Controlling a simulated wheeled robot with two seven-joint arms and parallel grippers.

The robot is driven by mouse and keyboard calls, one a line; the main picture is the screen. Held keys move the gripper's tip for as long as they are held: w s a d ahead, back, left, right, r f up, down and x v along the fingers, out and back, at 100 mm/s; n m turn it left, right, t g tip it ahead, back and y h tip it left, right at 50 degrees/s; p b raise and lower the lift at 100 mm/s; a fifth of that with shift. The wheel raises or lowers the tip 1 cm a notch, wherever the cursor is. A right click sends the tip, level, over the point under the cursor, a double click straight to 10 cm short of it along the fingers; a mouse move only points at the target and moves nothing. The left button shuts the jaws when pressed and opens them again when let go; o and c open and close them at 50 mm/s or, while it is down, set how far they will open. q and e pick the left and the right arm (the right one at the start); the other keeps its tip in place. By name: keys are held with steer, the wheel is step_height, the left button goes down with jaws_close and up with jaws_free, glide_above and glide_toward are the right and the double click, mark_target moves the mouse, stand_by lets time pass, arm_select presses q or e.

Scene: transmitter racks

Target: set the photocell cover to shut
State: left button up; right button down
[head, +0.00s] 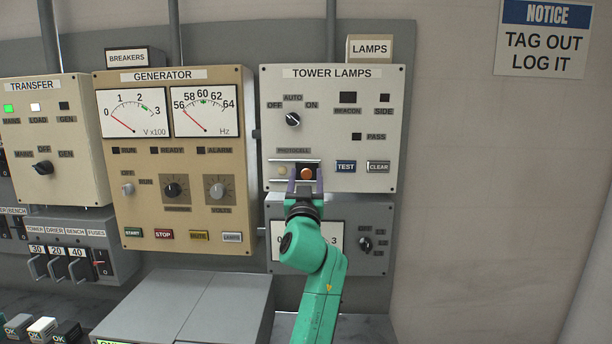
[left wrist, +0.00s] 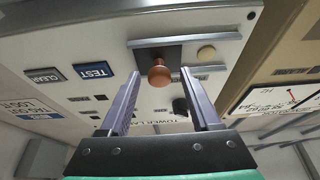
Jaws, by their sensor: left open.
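The photocell cover is a dark plate with a round orange-brown knob (head: 306,173) on the tower lamps panel (head: 335,110). In the left wrist view, which is upside down, the cover (left wrist: 144,55) sits between two metal rails, with its knob (left wrist: 160,75) standing out. The pale round photocell (head: 282,170) is uncovered, to the left of the cover in the head view; it also shows in the left wrist view (left wrist: 206,53). My left gripper (head: 305,184) is open, with its fingers (left wrist: 160,88) on either side of the knob and no visible contact. My right gripper is out of view.
The blue TEST button (head: 346,166) and grey CLEAR button (head: 378,167) are just right of the cover. The AUTO selector knob (head: 293,120) is above. A grey meter panel (head: 376,207) lies below, behind my arm. The generator panel (head: 187,90) stands to the left.

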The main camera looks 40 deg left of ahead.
arm_select(q)
jaws_close()
stand_by(1.3)
